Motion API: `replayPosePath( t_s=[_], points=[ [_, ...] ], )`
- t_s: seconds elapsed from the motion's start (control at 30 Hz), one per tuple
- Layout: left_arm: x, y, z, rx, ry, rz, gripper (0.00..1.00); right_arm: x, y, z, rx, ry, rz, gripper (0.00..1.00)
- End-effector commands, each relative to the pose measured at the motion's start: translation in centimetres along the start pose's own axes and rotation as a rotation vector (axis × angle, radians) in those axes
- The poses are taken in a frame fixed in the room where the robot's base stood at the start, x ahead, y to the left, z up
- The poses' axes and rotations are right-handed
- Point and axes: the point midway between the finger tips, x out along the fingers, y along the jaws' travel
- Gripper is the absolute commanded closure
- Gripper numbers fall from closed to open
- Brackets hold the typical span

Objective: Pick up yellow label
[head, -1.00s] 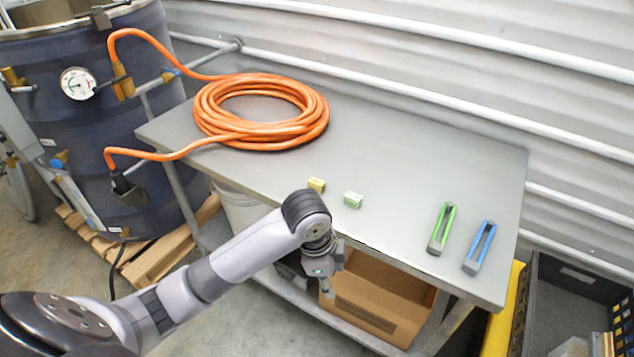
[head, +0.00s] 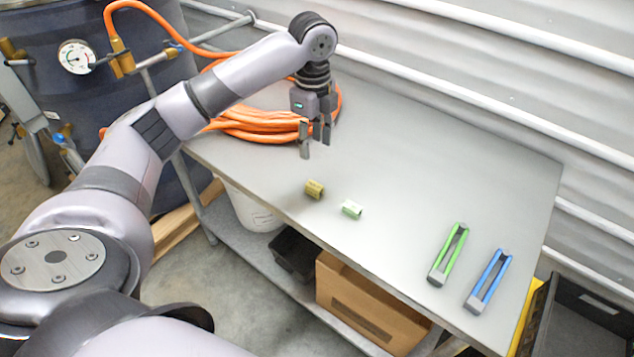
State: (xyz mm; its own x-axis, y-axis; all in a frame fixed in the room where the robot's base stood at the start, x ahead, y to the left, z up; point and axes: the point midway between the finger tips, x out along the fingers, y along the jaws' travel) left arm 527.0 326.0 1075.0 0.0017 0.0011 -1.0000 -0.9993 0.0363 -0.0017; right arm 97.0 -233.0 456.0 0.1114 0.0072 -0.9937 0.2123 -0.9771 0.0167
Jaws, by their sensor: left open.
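The yellow label (head: 314,189) is a small yellow block lying near the front edge of the grey metal table (head: 400,160). A pale green label (head: 351,208) lies a little to its right, apart from it. My left gripper (head: 314,146) is open and empty, pointing down above the table. In the picture it is just above and behind the yellow label, by the right side of the hose coil. The gap between the fingers and the table is hard to judge. My right gripper is not in view.
An orange hose coil (head: 262,126) lies at the table's left, partly behind my arm. A green tool (head: 448,254) and a blue tool (head: 489,281) lie at the right. A cardboard box (head: 365,305) and black bin (head: 293,253) stand below. The table's middle is clear.

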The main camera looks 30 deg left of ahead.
Motion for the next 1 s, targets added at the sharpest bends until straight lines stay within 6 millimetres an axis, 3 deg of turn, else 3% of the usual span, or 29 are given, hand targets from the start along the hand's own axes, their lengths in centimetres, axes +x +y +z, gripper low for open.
replayPosePath(
  t_s=[0.1, 0.2, 0.27, 0.4, 0.57, 0.8, 1.0],
  points=[
    [2.7, 0.1, 0.0, -0.001, 0.000, 0.005, 0.57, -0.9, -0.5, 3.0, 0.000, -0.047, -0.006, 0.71],
    [4.8, 0.1, 0.0, -0.001, 0.001, 0.004, 0.57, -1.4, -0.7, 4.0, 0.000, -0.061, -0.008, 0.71],
    [6.0, 0.1, 0.0, -0.002, 0.000, 0.003, 0.57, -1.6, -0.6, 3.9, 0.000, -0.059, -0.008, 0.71],
    [8.0, 0.0, -0.1, -0.001, 0.001, 0.001, 0.57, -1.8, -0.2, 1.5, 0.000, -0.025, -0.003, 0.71],
    [9.0, 0.0, -0.1, 0.000, 0.000, -0.001, 0.57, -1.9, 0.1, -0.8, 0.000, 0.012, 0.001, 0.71],
    [12.0, 0.2, 0.0, -0.002, 0.000, 0.002, 0.57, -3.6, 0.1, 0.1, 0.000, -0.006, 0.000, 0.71],
    [14.0, 0.2, -0.1, 0.000, 0.000, -0.002, 0.57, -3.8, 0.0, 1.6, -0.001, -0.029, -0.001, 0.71]
  ],
)
